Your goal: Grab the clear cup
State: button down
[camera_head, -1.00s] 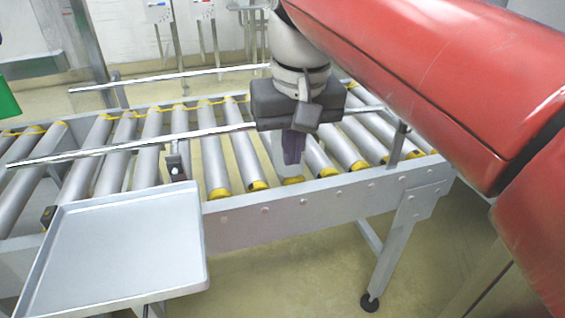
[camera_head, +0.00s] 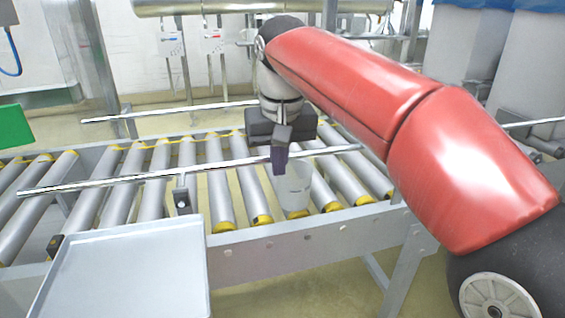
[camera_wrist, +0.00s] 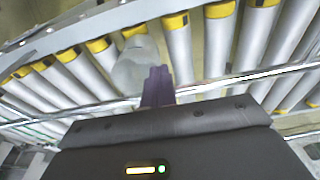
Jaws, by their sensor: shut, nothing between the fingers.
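The clear cup (camera_head: 294,190) stands on the rollers near the front edge of the conveyor. It is translucent and looks upright. My gripper (camera_head: 280,164) is shut and empty, pointing down at the upper left of the cup in the head view, in front of part of its rim. In the wrist view the purple fingers (camera_wrist: 158,82) are together, and the cup (camera_wrist: 135,68) shows just left of them, partly hidden. I cannot tell whether the fingers touch the cup.
The roller conveyor (camera_head: 240,239) has a thin guide rail (camera_head: 120,180) along it, close to my gripper. A grey tray (camera_head: 125,270) is at the lower left. A green object (camera_head: 14,127) is at the left edge. The rollers left of the cup are clear.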

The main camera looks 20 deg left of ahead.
jog(key=shift+d+f, duration=0.1)
jog(key=shift+f, duration=0.25)
jog(key=s+d, duration=0.1)
jog(key=s, duration=0.1)
jog(key=s+d+b, duration=0.1)
jog(key=s, duration=0.1)
jog(key=shift+s+d, duration=0.1)
jog(key=shift+d, duration=0.05)
jog(key=shift+r, duration=0.15)
dwell(1.0)
jog(key=shift+r+p, duration=0.95)
jog(key=shift+p, duration=0.2)
